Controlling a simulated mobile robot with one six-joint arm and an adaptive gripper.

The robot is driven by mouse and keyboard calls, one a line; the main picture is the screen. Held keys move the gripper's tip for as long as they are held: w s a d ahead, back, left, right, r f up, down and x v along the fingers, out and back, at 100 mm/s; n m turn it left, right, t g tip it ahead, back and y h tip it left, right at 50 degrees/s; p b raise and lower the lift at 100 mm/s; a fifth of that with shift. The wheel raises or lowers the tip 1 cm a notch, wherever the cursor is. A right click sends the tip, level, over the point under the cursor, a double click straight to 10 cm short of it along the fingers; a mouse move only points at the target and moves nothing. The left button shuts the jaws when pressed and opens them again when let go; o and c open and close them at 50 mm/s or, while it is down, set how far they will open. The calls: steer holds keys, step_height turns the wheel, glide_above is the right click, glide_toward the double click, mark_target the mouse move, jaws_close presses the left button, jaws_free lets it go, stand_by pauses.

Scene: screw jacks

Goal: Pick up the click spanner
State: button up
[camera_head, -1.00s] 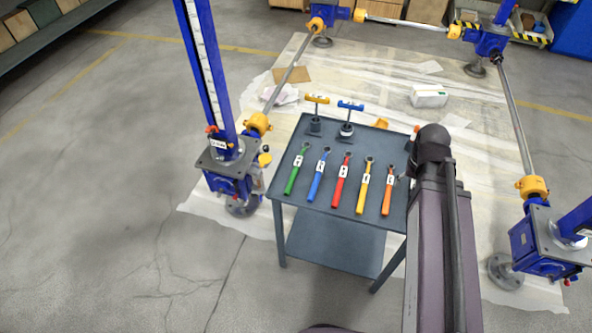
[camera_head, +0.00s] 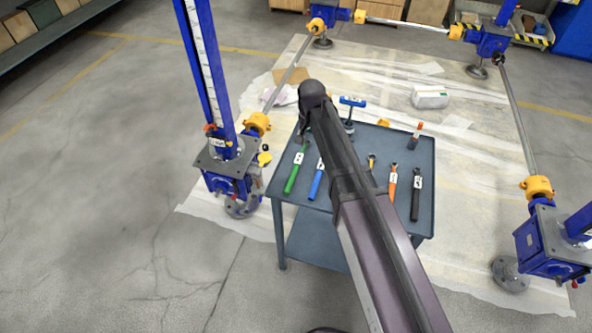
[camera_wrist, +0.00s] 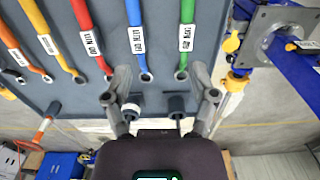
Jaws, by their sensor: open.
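Several spanners lie side by side on a dark grey table (camera_head: 436,150): green (camera_head: 297,170), blue (camera_head: 317,180), orange (camera_head: 392,182) and black (camera_head: 416,195), plus a yellow one (camera_head: 372,163) mostly behind my arm. A red one shows in the wrist view (camera_wrist: 86,24). Each visible handle bears a white label, too small to read, so I cannot tell which is the click spanner. My gripper (camera_wrist: 163,88) is open and empty above the table, its fingers near the ring ends of the blue (camera_wrist: 135,25) and green (camera_wrist: 186,25) spanners.
A blue T-handled tool (camera_head: 351,104) and an orange-topped tool (camera_head: 416,135) stand at the table's back. Blue screw jacks stand left (camera_head: 228,165) and right (camera_head: 548,240) of the table.

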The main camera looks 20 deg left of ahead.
glide_above(296, 166)
steer(key=shift+f, duration=0.2)
step_height(296, 166, down, 9)
steer(key=b, duration=0.9)
steer(key=shift+r, duration=0.2)
steer(key=shift+f, duration=0.1)
stand_by(0.5)
steer(key=shift+w+f+b, duration=0.1)
steer(key=shift+f+b, duration=2.4)
steer(key=shift+b, duration=0.05)
jaws_close()
